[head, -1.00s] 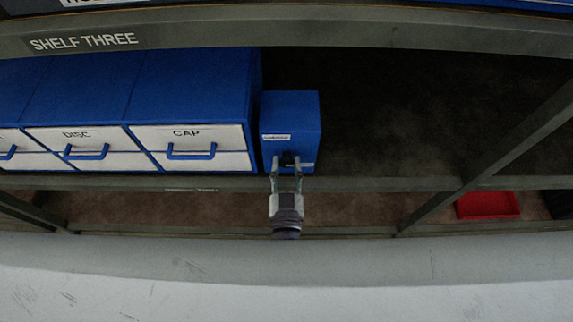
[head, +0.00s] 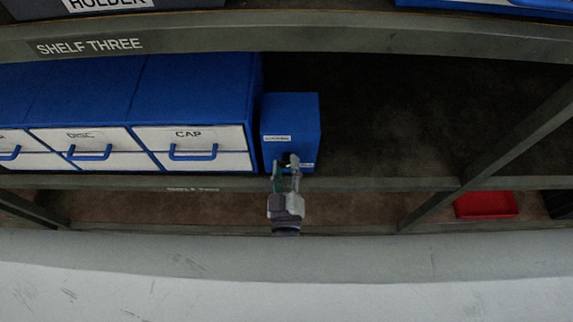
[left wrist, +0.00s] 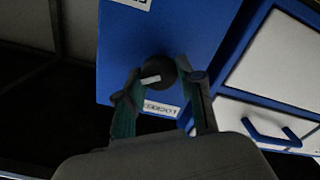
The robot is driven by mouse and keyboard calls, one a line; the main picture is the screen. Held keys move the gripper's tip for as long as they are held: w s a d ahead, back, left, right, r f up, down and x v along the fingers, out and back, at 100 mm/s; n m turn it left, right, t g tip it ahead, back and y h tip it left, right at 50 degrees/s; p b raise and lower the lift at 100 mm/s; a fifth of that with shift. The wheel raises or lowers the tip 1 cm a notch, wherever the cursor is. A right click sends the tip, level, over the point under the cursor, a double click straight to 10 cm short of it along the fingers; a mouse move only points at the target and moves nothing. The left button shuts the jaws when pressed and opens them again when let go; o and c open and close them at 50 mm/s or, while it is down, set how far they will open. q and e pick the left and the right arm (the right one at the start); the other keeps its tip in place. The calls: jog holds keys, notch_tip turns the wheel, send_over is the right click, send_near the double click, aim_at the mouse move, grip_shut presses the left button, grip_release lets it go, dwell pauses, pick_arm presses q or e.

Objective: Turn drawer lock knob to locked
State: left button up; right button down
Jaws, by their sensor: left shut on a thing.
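The blue lock box (head: 291,115) stands on the shelf, right of the drawers. Its dark round knob (left wrist: 162,71) has a white pointer bar lying nearly level, tipped slightly, in the left wrist view. My left gripper (head: 286,163) reaches the lower front of the box from below. In the left wrist view my left gripper (left wrist: 160,88) has one finger on each side of the knob, shut on it. An upper white label (head: 277,138) and a lower label (left wrist: 161,109) are on the box front; their words are hard to read. My right gripper is not in view.
White-fronted drawers with blue handles, including the CAP drawer (head: 190,140), stand close left of the box. The shelf (head: 400,120) to its right is empty. A red tray (head: 487,205) lies on the lower shelf. A shelf rail (head: 380,184) runs below the box.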

pick_arm(q)
jog(key=n, duration=0.5)
jog(key=shift+f+n+b, duration=0.1)
jog(key=shift+n+b, duration=0.2)
jog(key=n+b, duration=0.1)
jog(key=n, duration=0.4)
jog(key=shift+a, duration=0.1)
jog(key=shift+n, duration=0.4)
jog(key=o, duration=1.2)
jog(key=shift+c, duration=0.2)
jog(key=shift+s, duration=0.15)
jog(key=s, duration=1.1)
jog(key=shift+s, duration=0.4)
